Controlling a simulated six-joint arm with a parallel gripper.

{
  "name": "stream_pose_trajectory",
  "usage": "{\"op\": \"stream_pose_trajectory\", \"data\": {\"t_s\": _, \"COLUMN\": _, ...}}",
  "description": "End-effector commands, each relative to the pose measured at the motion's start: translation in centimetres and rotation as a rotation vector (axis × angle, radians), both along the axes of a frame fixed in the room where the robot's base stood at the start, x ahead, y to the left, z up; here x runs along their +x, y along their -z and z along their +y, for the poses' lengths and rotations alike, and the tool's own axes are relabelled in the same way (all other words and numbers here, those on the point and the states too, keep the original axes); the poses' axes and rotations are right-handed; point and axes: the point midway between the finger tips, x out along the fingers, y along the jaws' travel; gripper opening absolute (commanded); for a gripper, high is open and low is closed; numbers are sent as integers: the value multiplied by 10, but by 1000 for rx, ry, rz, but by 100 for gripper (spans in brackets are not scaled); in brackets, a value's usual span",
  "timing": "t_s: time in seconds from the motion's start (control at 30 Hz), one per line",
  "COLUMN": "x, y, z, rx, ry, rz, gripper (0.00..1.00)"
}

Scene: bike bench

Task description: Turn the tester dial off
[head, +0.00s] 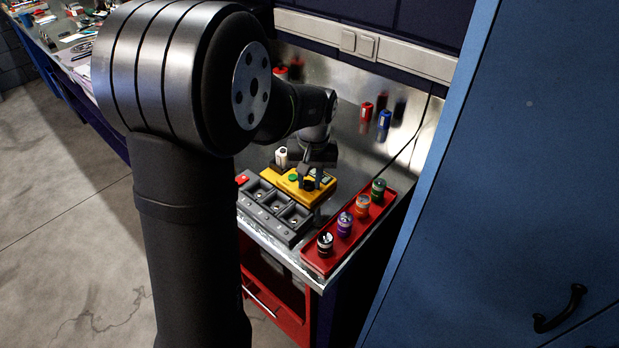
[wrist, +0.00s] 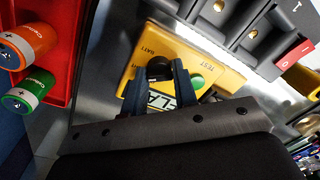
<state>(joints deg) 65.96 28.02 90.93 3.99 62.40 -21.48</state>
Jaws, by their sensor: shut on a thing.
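The yellow battery tester (head: 283,187) lies on the metal bench, with a green button (head: 293,177). It also fills the middle of the wrist view (wrist: 225,72), where its face reads BATT and TEST. My gripper (head: 309,183) is over the tester, pointing down. In the wrist view my gripper's two fingers (wrist: 158,72) are shut on the tester's black dial (wrist: 160,64), one on each side. The green button (wrist: 197,82) is just right of the right finger there. The fingers partly hide the dial, so I cannot read its setting. A display is partly hidden behind the gripper.
A grey charger (head: 273,207) with empty bays and a red switch (wrist: 295,54) sits beside the tester. A red tray (head: 319,255) with several batteries is to the right. A blue cabinet (head: 530,130) bounds the right.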

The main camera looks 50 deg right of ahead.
Motion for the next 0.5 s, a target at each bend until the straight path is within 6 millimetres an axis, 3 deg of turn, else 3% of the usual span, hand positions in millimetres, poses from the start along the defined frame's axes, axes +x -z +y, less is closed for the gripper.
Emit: {"op": "stream_pose_trajectory", "data": {"t_s": 0.5, "x": 0, "y": -1, "z": -2, "rx": -3, "ry": -397, "rz": 1, "gripper": 3}}
